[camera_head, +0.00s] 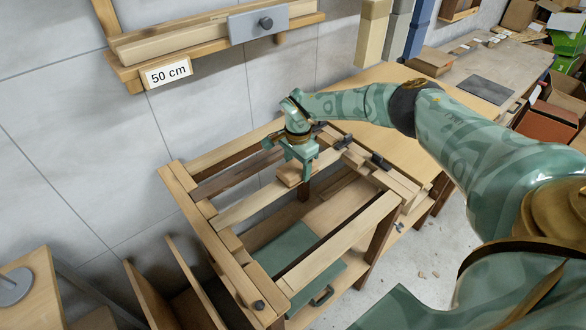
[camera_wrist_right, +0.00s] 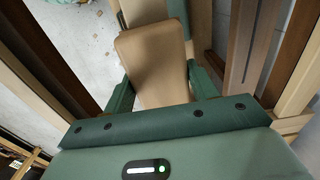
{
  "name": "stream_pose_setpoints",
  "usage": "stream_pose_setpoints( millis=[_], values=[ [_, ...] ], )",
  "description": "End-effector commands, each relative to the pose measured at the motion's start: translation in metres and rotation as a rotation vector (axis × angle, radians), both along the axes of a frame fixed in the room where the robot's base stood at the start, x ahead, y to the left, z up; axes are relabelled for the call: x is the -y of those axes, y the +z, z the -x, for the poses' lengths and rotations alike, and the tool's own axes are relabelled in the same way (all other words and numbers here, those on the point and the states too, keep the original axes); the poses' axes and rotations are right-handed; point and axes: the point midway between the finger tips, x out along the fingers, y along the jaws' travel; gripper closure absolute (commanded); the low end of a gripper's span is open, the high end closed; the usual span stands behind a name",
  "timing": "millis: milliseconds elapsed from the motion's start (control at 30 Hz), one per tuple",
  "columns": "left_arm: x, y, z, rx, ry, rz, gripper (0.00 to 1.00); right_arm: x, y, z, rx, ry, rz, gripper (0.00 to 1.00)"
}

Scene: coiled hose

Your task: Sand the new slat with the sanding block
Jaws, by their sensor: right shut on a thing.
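My right gripper (camera_head: 296,166) is shut on the sanding block (camera_head: 288,176), a small tan block. In the right wrist view the block (camera_wrist_right: 152,62) sits between the two green fingers of the gripper (camera_wrist_right: 163,90). The block is on or just above a pale slat (camera_head: 250,205) that spans the wooden frame; I cannot tell whether they touch. In the right wrist view a pale slat (camera_wrist_right: 143,12) shows beyond the block. The block and gripper hide part of the slat. My left gripper is not in view.
The frame (camera_head: 205,222) has other slats with gaps between them. Dark clamps (camera_head: 380,162) stand at its right end. A green case (camera_head: 290,250) lies beneath. A wall shelf (camera_head: 215,40) with a "50 cm" label (camera_head: 166,73) hangs behind. A workbench (camera_head: 375,95) adjoins at the right.

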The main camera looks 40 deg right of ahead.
Motion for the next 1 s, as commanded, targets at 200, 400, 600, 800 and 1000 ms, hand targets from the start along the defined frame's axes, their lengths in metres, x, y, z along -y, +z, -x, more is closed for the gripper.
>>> stream_pose_setpoints(
  millis=[200, 400, 600, 800, 1000],
  values=[
    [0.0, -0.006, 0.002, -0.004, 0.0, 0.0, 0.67, 0.017, 0.0, -0.002, 0.001, -0.003, 0.0, 0.74],
    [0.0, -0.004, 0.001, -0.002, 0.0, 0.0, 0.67, 0.016, 0.002, -0.002, 0.001, 0.001, -0.001, 0.74],
    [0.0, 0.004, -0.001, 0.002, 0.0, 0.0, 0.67, 0.001, 0.003, 0.0, 0.001, 0.001, -0.001, 0.74],
    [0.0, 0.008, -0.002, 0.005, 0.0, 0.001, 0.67, -0.011, 0.001, 0.0, 0.002, 0.0, 0.0, 0.74],
    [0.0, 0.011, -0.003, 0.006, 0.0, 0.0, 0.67, -0.018, 0.0, 0.001, 0.001, 0.001, -0.001, 0.74]
  ],
)
